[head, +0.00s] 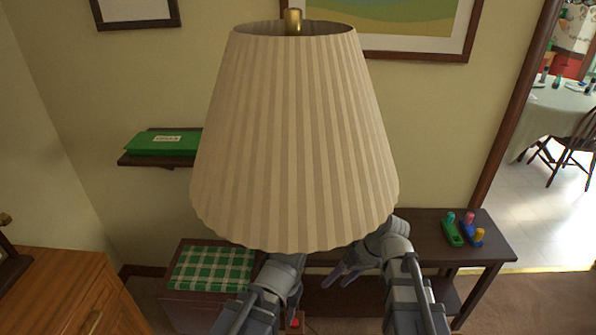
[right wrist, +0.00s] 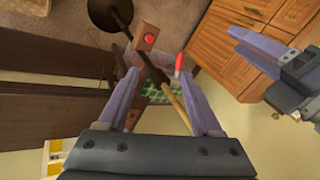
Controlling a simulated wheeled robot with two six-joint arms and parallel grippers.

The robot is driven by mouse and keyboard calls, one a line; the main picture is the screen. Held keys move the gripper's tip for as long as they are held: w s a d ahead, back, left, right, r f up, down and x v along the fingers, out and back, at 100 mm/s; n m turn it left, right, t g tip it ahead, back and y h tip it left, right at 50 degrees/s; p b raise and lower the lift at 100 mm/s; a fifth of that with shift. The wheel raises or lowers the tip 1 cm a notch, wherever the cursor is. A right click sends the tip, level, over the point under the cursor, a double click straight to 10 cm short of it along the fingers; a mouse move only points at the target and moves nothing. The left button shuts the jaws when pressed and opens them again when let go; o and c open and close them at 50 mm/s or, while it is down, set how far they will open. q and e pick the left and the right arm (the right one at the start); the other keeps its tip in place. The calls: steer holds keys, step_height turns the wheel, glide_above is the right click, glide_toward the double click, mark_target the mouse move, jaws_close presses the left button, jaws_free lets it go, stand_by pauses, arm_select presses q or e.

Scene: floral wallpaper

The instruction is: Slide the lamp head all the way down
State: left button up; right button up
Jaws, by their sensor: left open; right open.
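The lamp head is a large cream pleated shade (head: 295,140) with a brass finial on top, upright in the middle of the head view. It hides whatever is directly behind it. In the right wrist view a thin pole (right wrist: 174,102) runs from a dark round base (right wrist: 110,14) on the floor up between the fingers of my right gripper (right wrist: 160,74). That gripper is open, and contact with the pole cannot be told. In the head view it (head: 346,276) is just below the shade's lower right rim. My left gripper (head: 296,297), below the rim's middle, is open.
A wooden block with a red button (right wrist: 145,37) shows near the lamp's base. A dark side table (head: 480,228) with small coloured items stands right. A green-checked box top (head: 213,268) is left, a wooden cabinet (head: 60,290) further left. A wall shelf holds a green box (head: 165,144).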

steer(key=w+a+r+n+y, duration=0.2)
steer(key=w+r+n+y, duration=0.3)
steer(key=r, duration=0.5)
steer(key=w+a+r+n+y, duration=0.1)
steer(key=w+r+n+y, duration=0.2)
steer(key=r+n+y, duration=0.6)
steer(key=a+r+m+h, duration=0.1)
steer(key=a+m, duration=0.2)
steer(key=a, duration=0.5)
steer(key=shift+r+h, duration=0.3)
steer(key=shift+r, duration=0.1)
jaws_close()
